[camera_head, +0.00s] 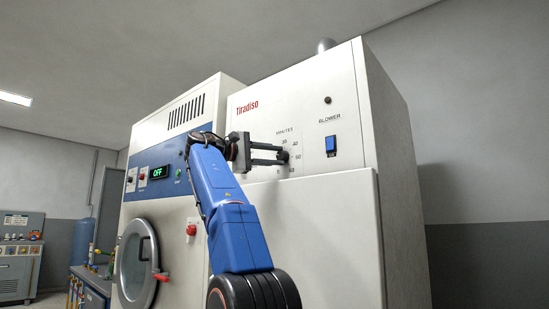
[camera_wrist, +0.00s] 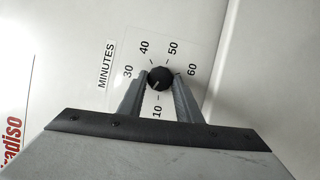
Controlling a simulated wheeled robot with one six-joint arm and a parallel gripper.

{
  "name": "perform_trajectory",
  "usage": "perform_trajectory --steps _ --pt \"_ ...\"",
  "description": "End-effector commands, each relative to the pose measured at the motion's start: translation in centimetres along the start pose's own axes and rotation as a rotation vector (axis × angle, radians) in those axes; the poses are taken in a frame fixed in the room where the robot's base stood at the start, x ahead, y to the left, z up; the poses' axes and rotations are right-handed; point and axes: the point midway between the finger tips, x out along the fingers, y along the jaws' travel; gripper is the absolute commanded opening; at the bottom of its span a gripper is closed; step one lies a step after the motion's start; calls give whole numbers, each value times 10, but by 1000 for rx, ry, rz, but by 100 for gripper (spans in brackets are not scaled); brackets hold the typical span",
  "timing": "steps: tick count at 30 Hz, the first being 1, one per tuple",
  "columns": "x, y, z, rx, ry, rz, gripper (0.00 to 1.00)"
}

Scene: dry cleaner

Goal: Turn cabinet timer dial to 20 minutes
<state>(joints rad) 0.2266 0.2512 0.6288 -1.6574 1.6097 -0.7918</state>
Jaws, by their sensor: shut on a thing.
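The timer dial (camera_wrist: 160,77) is a small round black knob on the white cabinet (camera_head: 262,108) front. Its scale is headed MINUTES, and 10, 30, 40, 50 and 60 are readable in the wrist view. A short pale mark on the knob seems to point to the lower left, between 10 and 30. The 20 label is not visible; the left finger covers that area. My gripper (camera_head: 283,156) reaches the panel from the left, its fingers shut on the dial from both sides.
A blue BLOWER switch (camera_head: 330,145) sits right of the dial, below a small dark knob (camera_head: 327,100). Left of my arm stands a machine with a round door (camera_head: 137,262), an OFF display (camera_head: 160,172) and a red button (camera_head: 191,229).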

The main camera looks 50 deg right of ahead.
Motion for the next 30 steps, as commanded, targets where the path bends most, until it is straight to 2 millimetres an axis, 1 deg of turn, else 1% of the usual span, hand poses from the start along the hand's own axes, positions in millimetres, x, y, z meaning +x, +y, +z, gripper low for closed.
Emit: perform_trajectory --steps 3,12,21,30 --pt "0 -1 0 72 -3 -35 9" --pt "0 0 0 188 -3 -84 9" --pt "0 0 0 245 -3 -109 9" --pt "0 0 0 257 -3 -114 9"
